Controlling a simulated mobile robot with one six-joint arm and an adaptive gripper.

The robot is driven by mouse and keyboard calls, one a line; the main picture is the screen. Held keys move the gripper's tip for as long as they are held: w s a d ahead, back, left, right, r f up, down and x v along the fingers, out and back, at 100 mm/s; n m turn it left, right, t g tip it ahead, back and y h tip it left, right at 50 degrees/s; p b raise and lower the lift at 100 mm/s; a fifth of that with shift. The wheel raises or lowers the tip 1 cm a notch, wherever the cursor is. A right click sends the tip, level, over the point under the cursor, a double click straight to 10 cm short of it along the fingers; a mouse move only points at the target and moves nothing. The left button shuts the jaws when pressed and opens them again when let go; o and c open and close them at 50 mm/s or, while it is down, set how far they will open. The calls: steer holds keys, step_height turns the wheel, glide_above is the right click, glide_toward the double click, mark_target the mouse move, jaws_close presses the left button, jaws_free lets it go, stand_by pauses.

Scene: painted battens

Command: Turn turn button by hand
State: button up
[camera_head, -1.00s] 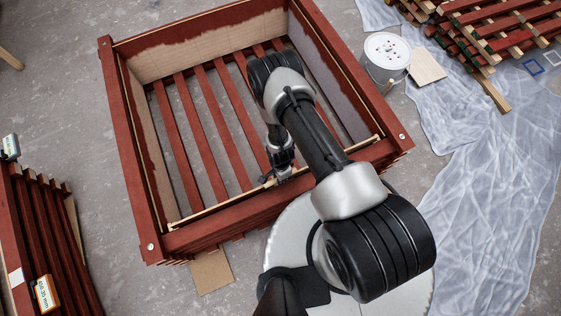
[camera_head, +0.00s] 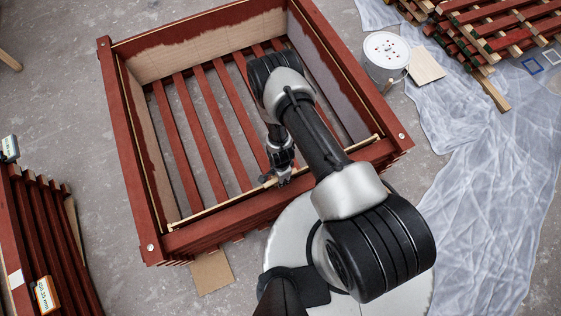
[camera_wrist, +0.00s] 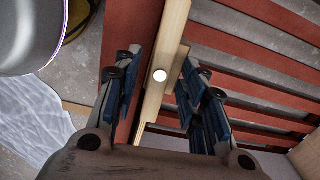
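A short pale wooden piece with a round white screw head, which looks like the turn button (camera_wrist: 154,98), lies between my gripper's fingers in the wrist view. In the head view, the turn button (camera_head: 268,179) is a small pale spot on the front rail of the red crate, beside my fingertips. My gripper (camera_wrist: 158,92) is open, with one blue-padded finger on each side of the piece. I cannot tell whether either pad touches it. My gripper (camera_head: 281,176) points down at the rail in the head view.
The red slatted crate (camera_head: 205,232) has pale strips along its inner edges. A white bucket (camera_head: 386,53) stands to its right, near plastic sheeting (camera_head: 480,190). Stacked red battens (camera_head: 55,235) lie at left, and more red slats (camera_head: 490,30) at the upper right.

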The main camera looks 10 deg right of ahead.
step_height(320, 180, up, 12)
stand_by(0.6)
stand_by(0.5)
steer(key=w+r+n+t, duration=0.15)
steer(key=w+r, duration=0.25)
steer(key=r, duration=0.6)
steer(key=w+r+n, duration=0.2)
steer(key=w+r, duration=0.2)
steer(key=r, duration=0.6)
steer(key=s+d+r+n+t, duration=0.1)
steer(key=d+r+n, duration=0.1)
steer(key=r, duration=0.6)
steer(key=d+r+n, duration=0.2)
steer(key=r, duration=0.7)
steer(key=s+d+r+n+t, duration=0.1)
steer(key=s+d+r+n, duration=0.1)
steer(key=s+r, duration=0.6)
steer(key=s+d+r+n+t, duration=0.1)
steer(key=s+d+r+n, duration=0.1)
steer(key=s+r+n, duration=0.3)
steer(key=s+r, duration=0.3)
steer(key=s, duration=0.1)
steer(key=shift+s+r, duration=0.2)
steer(key=shift+s, duration=0.15)
